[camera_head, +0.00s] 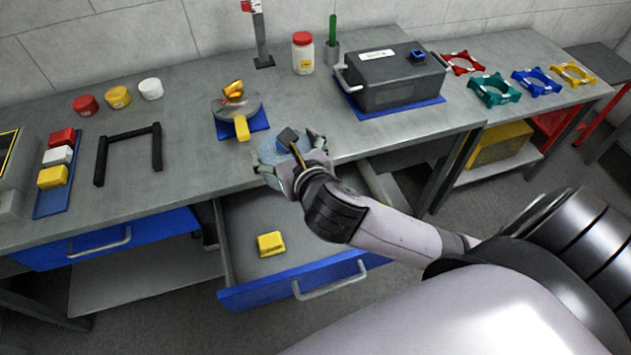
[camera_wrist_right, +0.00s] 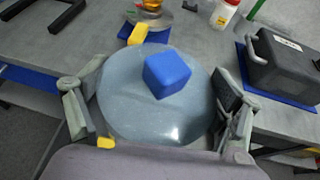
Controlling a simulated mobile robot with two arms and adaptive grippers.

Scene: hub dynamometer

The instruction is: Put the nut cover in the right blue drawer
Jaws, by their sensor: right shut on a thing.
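The nut cover appears to be the round grey-blue, glassy disc (camera_wrist_right: 150,115) with a blue block on its face, seen in the right wrist view between the fingers. My right gripper (camera_wrist_right: 160,108) is shut on its rim from both sides. In the head view the right gripper (camera_head: 290,165) and the partly hidden cover (camera_head: 270,148) appear by the bench's front edge, above the back of the open drawer. The right blue drawer (camera_head: 343,268) is pulled out, with a yellow block (camera_head: 271,244) inside. My left gripper is not in view.
The left blue drawer (camera_head: 110,243) looks shut. On the bench (camera_head: 200,150) are a clear domed item with yellow parts (camera_head: 236,108) on a blue mat, a dark grey case (camera_head: 395,78), a red-lidded jar (camera_head: 303,55) and a black frame (camera_head: 128,150). Most of the drawer's floor is free.

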